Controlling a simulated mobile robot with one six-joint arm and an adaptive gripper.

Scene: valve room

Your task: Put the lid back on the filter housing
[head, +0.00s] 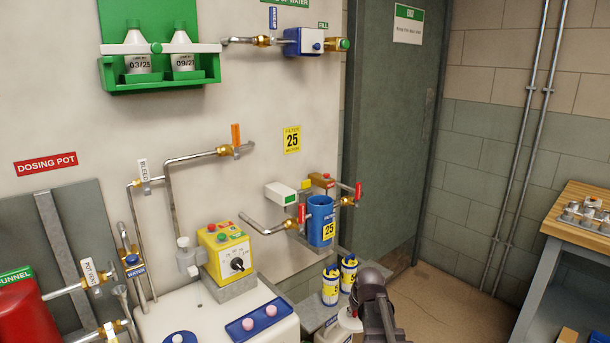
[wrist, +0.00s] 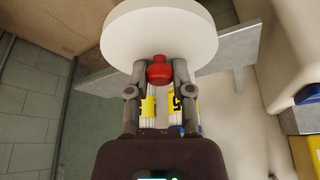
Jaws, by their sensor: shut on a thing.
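The lid is a white disc with a red knob. In the wrist view the lid (wrist: 159,35) is in front of my gripper (wrist: 159,72), whose two fingers are shut on the red knob (wrist: 159,71). The lid is apart from the housing.
Two yellow-labelled cartridges (head: 330,285) stand on a grey shelf (head: 313,314) just left of my gripper. Red-handled valves (head: 358,191) flank the housing, with a white box (head: 281,194) at its left. A workbench (head: 575,222) stands at right; floor between is clear.

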